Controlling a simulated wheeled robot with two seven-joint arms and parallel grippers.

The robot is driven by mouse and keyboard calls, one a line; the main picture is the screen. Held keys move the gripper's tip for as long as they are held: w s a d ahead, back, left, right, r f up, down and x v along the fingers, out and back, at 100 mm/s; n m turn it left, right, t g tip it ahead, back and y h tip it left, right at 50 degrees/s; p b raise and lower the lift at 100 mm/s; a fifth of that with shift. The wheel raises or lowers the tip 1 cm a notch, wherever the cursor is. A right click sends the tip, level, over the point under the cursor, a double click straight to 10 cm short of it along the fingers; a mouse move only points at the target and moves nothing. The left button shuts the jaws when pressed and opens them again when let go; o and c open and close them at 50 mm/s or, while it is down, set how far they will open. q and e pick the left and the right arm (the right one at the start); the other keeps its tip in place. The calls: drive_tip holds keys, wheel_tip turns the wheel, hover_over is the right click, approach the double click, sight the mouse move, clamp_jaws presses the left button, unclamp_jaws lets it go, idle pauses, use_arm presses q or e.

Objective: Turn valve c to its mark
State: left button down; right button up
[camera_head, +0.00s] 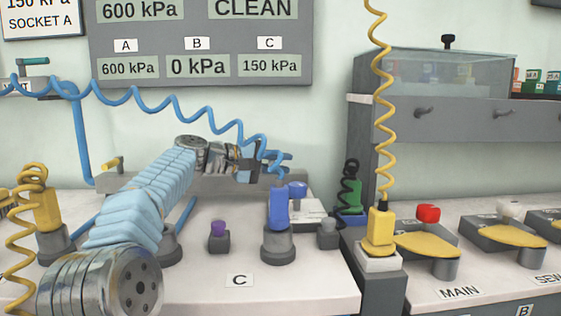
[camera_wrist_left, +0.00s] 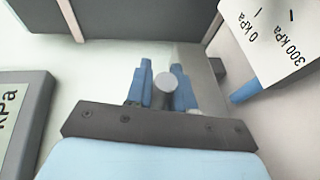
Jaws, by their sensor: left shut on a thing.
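My left gripper (camera_head: 276,163) reaches over the bench to the right end of the grey manifold bar (camera_head: 118,184). In the left wrist view its blue fingers (camera_wrist_left: 164,84) are shut on a round grey knob or stem end (camera_wrist_left: 166,82), seen end-on. I take this to be valve c; its letter is hidden. Which way the valve points cannot be made out. The wall panel (camera_head: 199,82) reads C 150 kPa, B 0 kPa and A 600 kPa. My right gripper is not in view.
A coiled blue hose (camera_head: 163,103) hangs across the wrist. A yellow plug (camera_head: 380,229) with a coiled cord stands to the right. Yellow pedals (camera_head: 427,245) lie further right.

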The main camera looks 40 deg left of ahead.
use_arm(q)
drive_tip(key=shift+f, duration=0.1)
drive_tip(key=c, duration=1.4)
unclamp_jaws()
drive_tip(key=shift+o, duration=0.2)
drive_tip(key=shift+s+a, duration=0.1)
drive_tip(key=v, duration=1.3)
drive_tip(key=shift+s, duration=0.25)
drive_tip(key=shift+a, duration=0.1)
